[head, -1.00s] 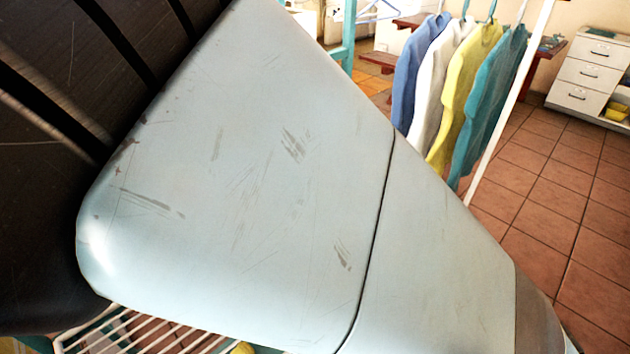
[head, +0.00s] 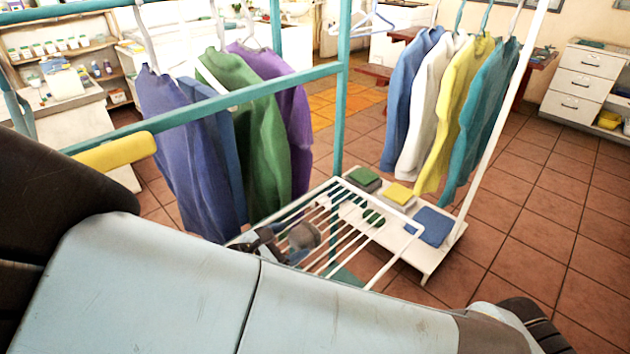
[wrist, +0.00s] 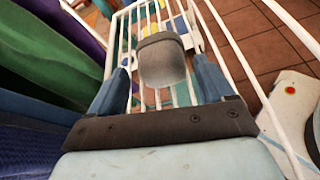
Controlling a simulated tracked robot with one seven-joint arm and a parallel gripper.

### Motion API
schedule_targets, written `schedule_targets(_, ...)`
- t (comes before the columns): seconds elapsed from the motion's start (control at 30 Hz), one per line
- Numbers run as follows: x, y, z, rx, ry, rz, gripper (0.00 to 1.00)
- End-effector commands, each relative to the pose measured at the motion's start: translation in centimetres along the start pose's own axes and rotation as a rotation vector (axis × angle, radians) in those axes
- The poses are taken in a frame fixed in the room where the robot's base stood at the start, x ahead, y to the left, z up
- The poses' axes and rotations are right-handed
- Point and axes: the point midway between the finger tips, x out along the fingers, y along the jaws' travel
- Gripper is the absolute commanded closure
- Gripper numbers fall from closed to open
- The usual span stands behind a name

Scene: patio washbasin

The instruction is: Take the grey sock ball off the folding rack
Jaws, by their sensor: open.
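The grey sock ball (head: 303,236) rests on the bars of the white folding rack (head: 397,258), in the lower middle of the head view. It has a darker band along one edge. In the wrist view the sock ball (wrist: 163,68) shows between the two blue fingers of my gripper (wrist: 160,58). The gripper is open, with a visible gap between each finger and the ball. I cannot tell how far down the fingers reach around it. In the head view my arm hides the near part of the rack.
Hanging garments, including a green one (head: 262,125) and a teal one (head: 485,110), flank the rack. A teal frame bar (head: 230,100) crosses above. A white shelf below holds folded cloths, one blue (head: 428,227). Tiled floor (head: 520,230) is clear at right.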

Motion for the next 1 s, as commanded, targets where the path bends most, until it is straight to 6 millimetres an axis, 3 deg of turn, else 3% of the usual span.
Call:
schedule_targets(0.4, 4.5, -0.1, -0.4, 0.001, -0.002, -0.002, 0.19)
schedule_targets(0.73, 5.0, -0.1, -0.4, 0.001, 0.0, -0.001, 0.19)
schedule_targets(1.0, 5.0, -0.1, -0.4, 0.001, 0.0, 0.0, 0.45)
